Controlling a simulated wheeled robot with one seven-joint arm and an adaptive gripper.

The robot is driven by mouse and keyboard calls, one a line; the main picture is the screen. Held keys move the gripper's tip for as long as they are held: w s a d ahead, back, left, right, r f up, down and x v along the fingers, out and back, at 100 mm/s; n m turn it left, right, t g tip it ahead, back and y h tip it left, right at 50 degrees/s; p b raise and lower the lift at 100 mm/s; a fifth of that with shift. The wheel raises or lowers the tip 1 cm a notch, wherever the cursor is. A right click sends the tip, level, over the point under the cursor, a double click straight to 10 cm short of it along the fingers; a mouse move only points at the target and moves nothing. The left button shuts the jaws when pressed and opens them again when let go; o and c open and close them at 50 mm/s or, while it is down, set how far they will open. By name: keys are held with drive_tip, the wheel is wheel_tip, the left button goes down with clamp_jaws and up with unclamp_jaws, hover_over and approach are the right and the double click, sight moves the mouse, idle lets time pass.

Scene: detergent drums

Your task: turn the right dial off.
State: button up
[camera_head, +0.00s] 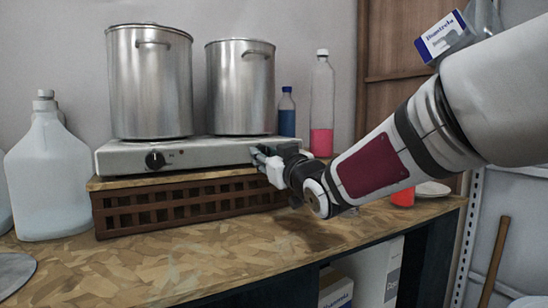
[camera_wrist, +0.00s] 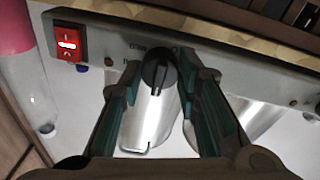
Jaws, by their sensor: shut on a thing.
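The hot plate (camera_head: 215,153) is a grey two-burner unit, and its front panel also shows in the wrist view (camera_wrist: 260,68). The right dial (camera_wrist: 158,72) is black and sits on that panel between my fingers. My gripper (camera_head: 262,160) reaches the panel's right end and hides this dial in the head view. In the wrist view my gripper (camera_wrist: 160,66) has its two green-padded fingers on either side of the dial, shut on it. The left dial (camera_head: 155,160) is black, at the panel's left end.
Two steel pots (camera_head: 150,80) (camera_head: 240,85) stand on the hot plate, which rests on a brown lattice crate (camera_head: 180,208). A red switch (camera_wrist: 71,42) is beside the right dial. A jug (camera_head: 45,175) and bottles (camera_head: 287,115) (camera_head: 322,105) stand nearby.

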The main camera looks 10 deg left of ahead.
drive_tip(key=o, duration=1.2)
drive_tip(key=shift+c, duration=0.2)
drive_tip(key=v, duration=1.2)
